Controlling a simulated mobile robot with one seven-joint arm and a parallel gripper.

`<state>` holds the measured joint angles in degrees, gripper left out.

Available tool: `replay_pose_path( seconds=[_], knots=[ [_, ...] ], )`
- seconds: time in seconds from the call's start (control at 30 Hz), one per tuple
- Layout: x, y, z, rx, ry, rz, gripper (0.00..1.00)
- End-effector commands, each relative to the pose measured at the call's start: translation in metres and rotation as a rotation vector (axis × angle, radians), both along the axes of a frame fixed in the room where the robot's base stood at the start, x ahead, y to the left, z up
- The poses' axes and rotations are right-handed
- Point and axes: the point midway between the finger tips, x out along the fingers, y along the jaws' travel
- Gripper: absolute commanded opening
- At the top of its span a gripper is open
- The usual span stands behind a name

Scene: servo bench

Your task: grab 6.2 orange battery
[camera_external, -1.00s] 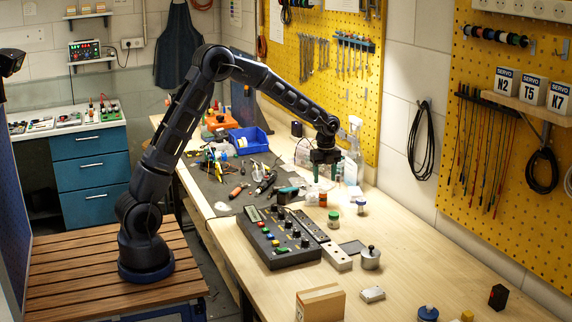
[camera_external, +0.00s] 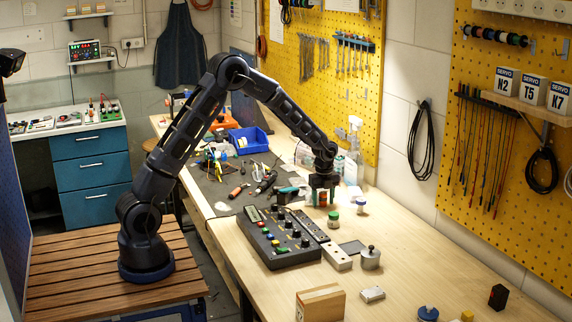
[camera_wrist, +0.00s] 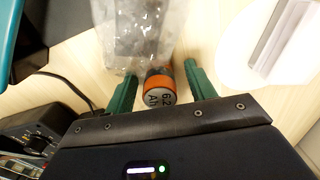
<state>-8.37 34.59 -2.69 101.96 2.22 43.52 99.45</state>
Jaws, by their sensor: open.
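In the external view, my gripper (camera_external: 322,196) points down over the bench, and the battery (camera_external: 323,198) shows only as a small reddish patch between the fingers. The gripper is open. The battery's lower part is hidden in the wrist view.
A clear plastic bag (camera_wrist: 140,35) lies close beyond the battery. A control box with knobs (camera_external: 278,238) stands in front left of the gripper.

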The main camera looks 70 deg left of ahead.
Motion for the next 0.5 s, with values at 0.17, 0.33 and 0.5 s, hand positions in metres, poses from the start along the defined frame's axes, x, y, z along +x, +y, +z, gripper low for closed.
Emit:
replay_pose_path(
  seconds=[0.17,0.33,0.5],
  knots=[
    [0.0001,0.0,0.0004,0.0,0.0,0.0,0.45],
    [0.0001,0.0,0.0006,0.0,0.0,0.0,0.12],
    [0.0003,0.0,0.0008,0.0,-0.001,0.0,0.04]
  ],
)
